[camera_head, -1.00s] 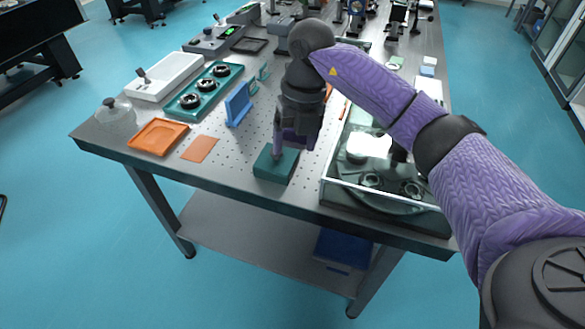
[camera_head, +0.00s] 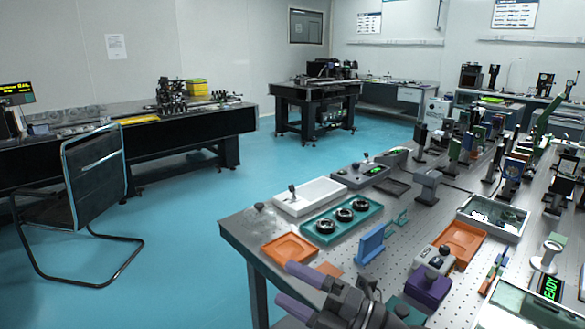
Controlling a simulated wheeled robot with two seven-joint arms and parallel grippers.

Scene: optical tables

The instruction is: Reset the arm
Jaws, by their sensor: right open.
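My right gripper (camera_head: 287,284) shows at the bottom of the head view, in front of the table's near edge. Its two purple fingers point left and stand apart, with nothing between them. The dark gripper body and wrist cover part of the near tabletop. The rest of the right arm is out of the picture. The optical table (camera_head: 240,226) lies behind and to the right of the gripper. My left gripper is not in view.
Close to the gripper are an orange tray (camera_head: 289,249), an orange sheet (camera_head: 329,276), a blue holder (camera_head: 371,243) and a purple block (camera_head: 428,288). A teal tray (camera_head: 320,238) with black rings and a white tray (camera_head: 310,198) lie farther back. Open floor and a chair (camera_head: 93,180) are left.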

